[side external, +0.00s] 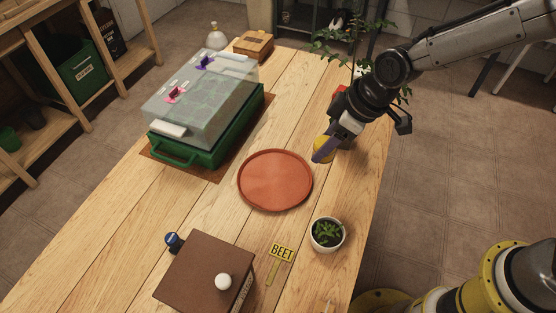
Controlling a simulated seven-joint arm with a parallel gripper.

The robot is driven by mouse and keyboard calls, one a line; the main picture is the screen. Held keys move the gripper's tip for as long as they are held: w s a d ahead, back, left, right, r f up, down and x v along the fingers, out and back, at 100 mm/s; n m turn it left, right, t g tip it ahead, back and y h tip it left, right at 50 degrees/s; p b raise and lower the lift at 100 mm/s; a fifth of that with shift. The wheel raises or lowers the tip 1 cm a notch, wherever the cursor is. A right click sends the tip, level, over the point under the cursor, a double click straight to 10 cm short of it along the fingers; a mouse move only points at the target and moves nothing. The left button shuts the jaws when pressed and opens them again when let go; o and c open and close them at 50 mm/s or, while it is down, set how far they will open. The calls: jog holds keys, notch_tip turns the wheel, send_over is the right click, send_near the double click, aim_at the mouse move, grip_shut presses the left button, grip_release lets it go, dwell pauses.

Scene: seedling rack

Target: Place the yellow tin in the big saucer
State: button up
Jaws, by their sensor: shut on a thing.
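The yellow tin (322,147) is partly hidden behind the fingers of my gripper (324,154). My gripper is shut on the tin, just right of and behind the big saucer's far right rim. The big saucer (275,181) is a round, terracotta-coloured dish lying flat in the middle of the wooden table, and it is empty. The tin appears to be above the table, but I cannot tell its exact height.
A green propagator (223,138) with a clear lid stands left of the saucer. A white pot with a plant (327,234), a BEET sign (281,254) and a brown box (205,272) are in front. A wooden box (254,45) and leafy plant (345,38) stand behind.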

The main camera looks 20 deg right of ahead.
jog(key=w+a+f, duration=0.1)
jog(key=w+f, duration=0.1)
jog(key=w+a+f, duration=0.2)
jog(key=w+f, duration=0.1)
jog(key=w+a+f, duration=0.2)
jog(key=w, duration=0.1)
jog(key=shift+w+a+f, duration=0.1)
jog(key=shift+w+f, duration=0.05)
jog(key=shift+w, duration=0.1)
jog(key=shift+w+a+f, duration=0.25)
jog(key=shift+w+f, duration=0.15)
jog(key=shift+f, duration=1.75)
jog(key=shift+f, duration=0.1)
jog(key=o, duration=1.4)
jog(key=shift+f, duration=0.1)
jog(key=shift+c, duration=0.2)
jog(key=v, duration=1.2)
jog(key=shift+r, duration=0.2)
